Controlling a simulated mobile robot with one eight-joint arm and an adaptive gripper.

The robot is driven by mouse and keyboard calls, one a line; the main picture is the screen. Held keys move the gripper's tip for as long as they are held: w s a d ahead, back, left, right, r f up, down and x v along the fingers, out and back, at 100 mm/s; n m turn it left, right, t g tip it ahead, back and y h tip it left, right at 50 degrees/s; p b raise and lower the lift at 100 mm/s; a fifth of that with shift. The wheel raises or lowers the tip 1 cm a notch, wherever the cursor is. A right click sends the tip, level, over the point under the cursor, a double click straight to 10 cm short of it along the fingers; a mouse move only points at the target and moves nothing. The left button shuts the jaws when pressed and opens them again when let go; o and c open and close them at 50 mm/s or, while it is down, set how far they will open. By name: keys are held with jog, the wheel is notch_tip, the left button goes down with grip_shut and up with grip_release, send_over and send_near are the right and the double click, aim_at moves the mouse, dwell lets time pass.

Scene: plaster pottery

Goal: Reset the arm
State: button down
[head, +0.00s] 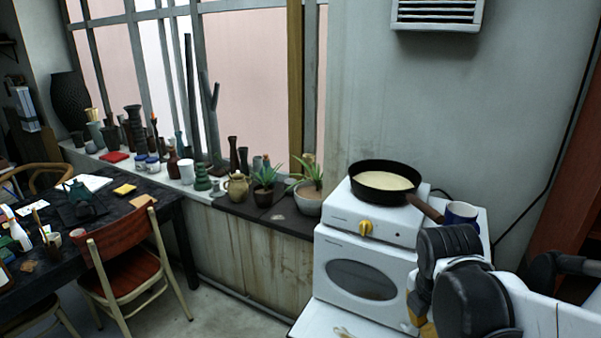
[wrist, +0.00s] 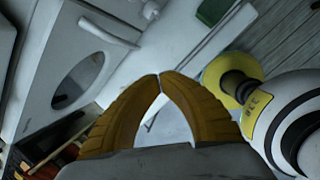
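My gripper (wrist: 158,76) shows in the wrist view with two curved yellow-orange fingers. Their tips meet, and nothing is held between them. Through the gap below the tips I see only a pale surface. In the head view my arm (head: 468,290) is folded at the lower right, in front of the white stove's right side. The gripper's fingertips cannot be made out there.
A white stove (head: 365,275) carries a frying pan (head: 385,181), with a blue mug (head: 461,214) nearby. The stove's oval window (wrist: 78,82) shows in the wrist view. A red chair (head: 125,255) stands by a dark table (head: 165,205). Pots line the windowsill.

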jog(key=s+a+r+m+t+y+b, duration=0.1)
jog(key=s+a+m+t, duration=0.1)
jog(key=m, duration=0.9)
jog(key=s+a+r+m+t+y+b, duration=0.1)
jog(key=a+m, duration=0.4)
jog(key=m, duration=0.6)
jog(key=s+t+b, duration=0.1)
jog(key=s, duration=0.1)
jog(key=shift+s+a, duration=0.4)
